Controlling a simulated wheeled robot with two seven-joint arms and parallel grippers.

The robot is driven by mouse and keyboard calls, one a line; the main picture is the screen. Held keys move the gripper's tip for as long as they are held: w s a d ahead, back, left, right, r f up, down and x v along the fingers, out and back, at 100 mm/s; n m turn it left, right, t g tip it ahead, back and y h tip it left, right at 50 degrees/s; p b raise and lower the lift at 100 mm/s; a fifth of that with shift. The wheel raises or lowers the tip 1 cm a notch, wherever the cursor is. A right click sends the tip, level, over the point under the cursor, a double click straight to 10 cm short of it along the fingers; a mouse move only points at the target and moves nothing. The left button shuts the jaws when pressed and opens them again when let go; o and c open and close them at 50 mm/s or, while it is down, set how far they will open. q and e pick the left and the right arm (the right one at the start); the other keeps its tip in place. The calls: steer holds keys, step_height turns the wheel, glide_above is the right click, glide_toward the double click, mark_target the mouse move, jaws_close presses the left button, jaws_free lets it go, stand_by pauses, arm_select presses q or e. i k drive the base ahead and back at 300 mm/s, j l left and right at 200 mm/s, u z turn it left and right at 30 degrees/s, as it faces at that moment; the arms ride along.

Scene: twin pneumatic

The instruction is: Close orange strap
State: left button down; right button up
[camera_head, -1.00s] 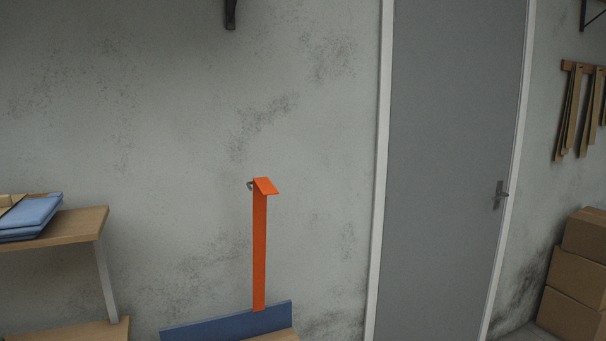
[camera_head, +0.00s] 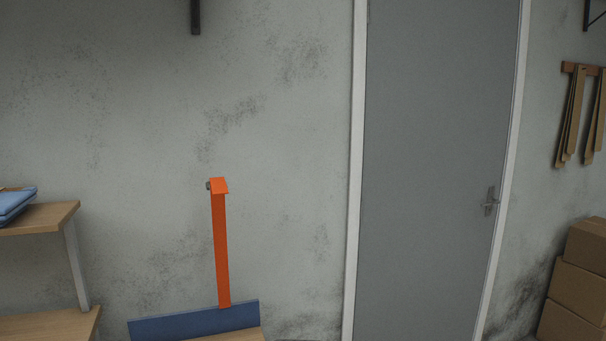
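The orange strap (camera_head: 221,245) stands as a long, narrow upright band in front of the wall, left of the door. Its top end is bent over into a short flap (camera_head: 219,186), with a small dark metal piece (camera_head: 208,186) at its left side. Its lower end meets a blue panel (camera_head: 193,321) with a wooden surface in front of it. What the strap fastens to lower down is out of view. Neither of my grippers shows in the head view.
A wooden shelf unit (camera_head: 45,219) with blue folded items (camera_head: 14,203) stands at the left. A grey door (camera_head: 435,170) is right of centre. Stacked cardboard boxes (camera_head: 580,280) stand at the right. Brown strips (camera_head: 572,115) hang on the right wall.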

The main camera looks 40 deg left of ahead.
mark_target(218, 187)
steer(key=i+l+z, duration=0.25)
steer(key=i+l, duration=0.15)
steer(key=i+l+z, duration=0.25)
steer(key=i, duration=0.35)
steer(key=i+u, duration=0.7)
steer(key=i+l+u, duration=0.15)
steer(key=u, duration=0.2)
steer(key=i+j+u, duration=0.2)
steer(key=u, duration=0.3)
steer(key=i+j+u, duration=0.1)
steer(key=i+u, duration=0.6)
steer(key=u, duration=0.25)
steer(key=i+l+u, duration=0.1)
steer(key=i+u, duration=0.2)
steer(key=u, duration=0.15)
